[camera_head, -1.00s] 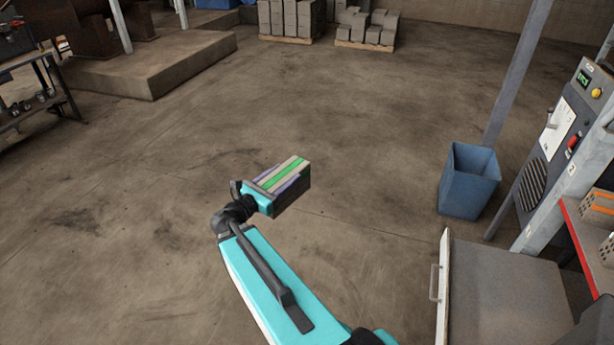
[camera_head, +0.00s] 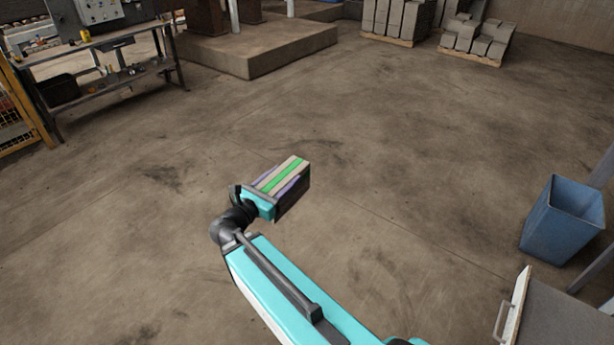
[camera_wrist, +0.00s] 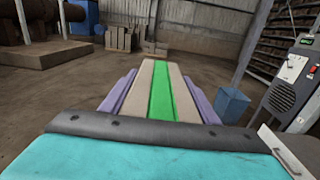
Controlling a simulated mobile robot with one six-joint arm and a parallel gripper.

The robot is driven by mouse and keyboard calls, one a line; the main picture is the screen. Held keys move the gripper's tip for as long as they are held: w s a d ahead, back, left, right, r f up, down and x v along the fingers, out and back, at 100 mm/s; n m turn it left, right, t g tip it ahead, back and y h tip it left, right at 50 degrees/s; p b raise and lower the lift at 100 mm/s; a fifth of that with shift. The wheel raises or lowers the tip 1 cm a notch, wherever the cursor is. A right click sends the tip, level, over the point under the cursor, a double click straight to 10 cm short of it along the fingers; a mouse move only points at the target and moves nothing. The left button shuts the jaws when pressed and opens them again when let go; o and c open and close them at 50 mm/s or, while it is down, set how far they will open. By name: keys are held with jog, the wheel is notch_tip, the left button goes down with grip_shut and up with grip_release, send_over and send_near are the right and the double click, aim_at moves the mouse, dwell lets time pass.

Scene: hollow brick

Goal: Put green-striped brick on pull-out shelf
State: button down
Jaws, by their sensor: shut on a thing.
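The green-striped brick (camera_head: 283,177) is held in my gripper (camera_head: 285,185) above open floor, in the middle of the head view. Its top face is beige with a green stripe along it. In the wrist view the brick (camera_wrist: 160,92) points straight ahead, with a purple finger along each side. My gripper is shut on it. The pull-out shelf (camera_head: 562,318) shows only in part at the bottom right corner of the head view, with a pale front and a handle. It is well apart from the brick.
A blue bin (camera_head: 562,222) stands on the floor at the right, beyond the shelf. A workbench (camera_head: 110,70) is at the upper left, beside a yellow fence (camera_head: 20,115). A low concrete platform (camera_head: 258,52) and stacked grey blocks (camera_head: 398,20) are far back. The floor between is clear.

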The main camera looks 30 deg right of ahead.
jog(key=w+a+n+t+y+b, duration=0.1)
jog(key=a+n+t, duration=0.1)
jog(key=a, duration=1.1)
jog(key=shift+t+y, duration=0.4)
jog(key=shift+d, duration=0.1)
